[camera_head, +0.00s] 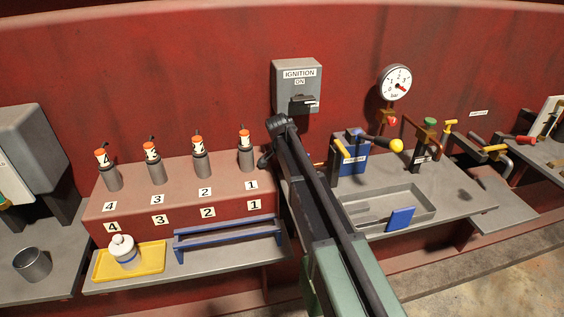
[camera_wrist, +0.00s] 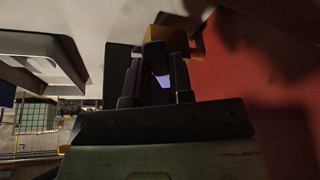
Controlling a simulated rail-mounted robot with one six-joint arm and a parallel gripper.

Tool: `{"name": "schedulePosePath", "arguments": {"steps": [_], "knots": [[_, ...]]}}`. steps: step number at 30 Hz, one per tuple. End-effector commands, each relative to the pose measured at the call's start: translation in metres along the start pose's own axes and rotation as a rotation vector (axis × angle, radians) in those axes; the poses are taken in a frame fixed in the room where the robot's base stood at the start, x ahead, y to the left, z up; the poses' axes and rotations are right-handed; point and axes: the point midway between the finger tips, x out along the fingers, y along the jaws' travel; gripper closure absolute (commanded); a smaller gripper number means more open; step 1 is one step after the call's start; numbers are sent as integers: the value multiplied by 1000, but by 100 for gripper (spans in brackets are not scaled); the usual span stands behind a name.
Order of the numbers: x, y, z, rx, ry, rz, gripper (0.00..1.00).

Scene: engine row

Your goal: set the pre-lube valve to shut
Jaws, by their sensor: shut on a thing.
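In the wrist view my gripper (camera_wrist: 156,78) is shut on a dark blue handle-like piece (camera_wrist: 153,52), which shows between its two dark fingers. A brass-yellow block (camera_wrist: 180,40) sits right beside and beyond that piece, and looks like the valve's body. Shadow hides any marking, so I cannot tell the valve's setting. In the head view my arm crosses the middle of the bench, and my gripper and the gripped piece are hidden behind it. No label that I can read as pre-lube shows.
Right of my arm stand a blue block with a yellow handle (camera_head: 342,149), a yellow-ball lever (camera_head: 396,145), a pressure gauge (camera_head: 396,82) and a grey tray (camera_head: 420,202). An ignition box (camera_head: 296,80) hangs above. Orange-topped plugs (camera_head: 246,155) stand left. The red wall (camera_wrist: 285,100) is close.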

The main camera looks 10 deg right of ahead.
Motion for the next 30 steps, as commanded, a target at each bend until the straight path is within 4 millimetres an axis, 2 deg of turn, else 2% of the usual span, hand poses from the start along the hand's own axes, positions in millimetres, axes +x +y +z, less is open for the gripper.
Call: {"name": "schedulePosePath", "arguments": {"steps": [11,12,17,30], "knots": [[1,1,-2,7,-1,3,100],[1,1,-2,7,-1,3,78],[1,1,-2,7,-1,3,53],[-1,-1,2,-7,0,-3,53]]}}
